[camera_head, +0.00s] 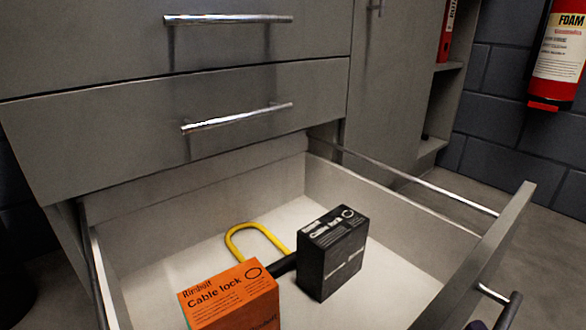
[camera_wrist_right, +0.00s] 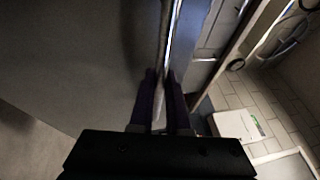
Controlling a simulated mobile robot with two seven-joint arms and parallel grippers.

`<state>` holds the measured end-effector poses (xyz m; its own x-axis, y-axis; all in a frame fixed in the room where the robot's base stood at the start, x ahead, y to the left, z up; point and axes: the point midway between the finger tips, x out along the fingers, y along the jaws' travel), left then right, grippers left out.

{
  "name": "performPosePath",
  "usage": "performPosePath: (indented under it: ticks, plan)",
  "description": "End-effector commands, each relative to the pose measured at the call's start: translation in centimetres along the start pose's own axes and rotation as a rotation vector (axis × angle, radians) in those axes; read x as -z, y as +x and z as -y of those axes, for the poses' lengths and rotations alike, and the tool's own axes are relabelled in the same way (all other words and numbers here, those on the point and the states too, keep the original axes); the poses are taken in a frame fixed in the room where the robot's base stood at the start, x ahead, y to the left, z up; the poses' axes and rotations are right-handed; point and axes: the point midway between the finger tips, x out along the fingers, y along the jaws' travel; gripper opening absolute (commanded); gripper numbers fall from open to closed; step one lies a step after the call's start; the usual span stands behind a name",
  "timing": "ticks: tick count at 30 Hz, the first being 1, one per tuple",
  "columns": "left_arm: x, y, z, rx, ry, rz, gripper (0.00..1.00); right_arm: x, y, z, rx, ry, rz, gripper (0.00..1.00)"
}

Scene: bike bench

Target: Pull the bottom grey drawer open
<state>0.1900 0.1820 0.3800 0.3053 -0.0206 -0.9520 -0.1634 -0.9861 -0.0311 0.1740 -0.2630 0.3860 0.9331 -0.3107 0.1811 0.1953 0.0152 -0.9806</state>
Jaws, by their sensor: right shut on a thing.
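The bottom grey drawer (camera_head: 318,186) is pulled far out in the head view, its inside open to view. Its front panel (camera_head: 490,245) stands at the right, with the bar handle (camera_head: 510,312) on its outer face, cut off by the bottom edge. My right gripper (camera_wrist_right: 160,78) shows in the wrist view with its two dark fingers close together on the handle bar (camera_wrist_right: 165,35). My left gripper is not in view.
Inside the drawer are an orange cable lock box (camera_head: 230,295), a black cable lock box (camera_head: 332,252) and a yellow U-shaped lock (camera_head: 258,232). Two shut drawers with bar handles (camera_head: 238,118) sit above. A red fire extinguisher (camera_head: 558,55) hangs at the right.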

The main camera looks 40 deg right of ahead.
Motion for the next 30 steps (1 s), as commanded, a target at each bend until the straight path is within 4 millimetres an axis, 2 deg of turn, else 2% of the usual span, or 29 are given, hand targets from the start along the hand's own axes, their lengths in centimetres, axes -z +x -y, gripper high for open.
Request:
performPosePath:
  ticks: [2,3,10,20,23,30]
  plan:
    - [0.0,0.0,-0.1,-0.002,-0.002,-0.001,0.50,0.0,0.0,0.0,0.001,0.000,0.001,0.00]
    - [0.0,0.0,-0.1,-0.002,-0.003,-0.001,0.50,0.0,0.0,0.0,0.001,0.000,0.001,0.19]
    - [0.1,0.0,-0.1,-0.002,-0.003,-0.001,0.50,0.0,0.0,0.0,0.000,0.000,0.000,0.45]
    - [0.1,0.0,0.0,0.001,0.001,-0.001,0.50,0.0,-0.6,-0.1,-0.002,0.000,0.000,0.45]
    - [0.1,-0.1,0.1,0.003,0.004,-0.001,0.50,0.0,-2.1,-0.1,-0.005,0.000,-0.001,0.45]
    - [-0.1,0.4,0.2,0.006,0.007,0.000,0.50,0.0,-7.0,-0.2,-0.005,0.000,0.000,0.45]
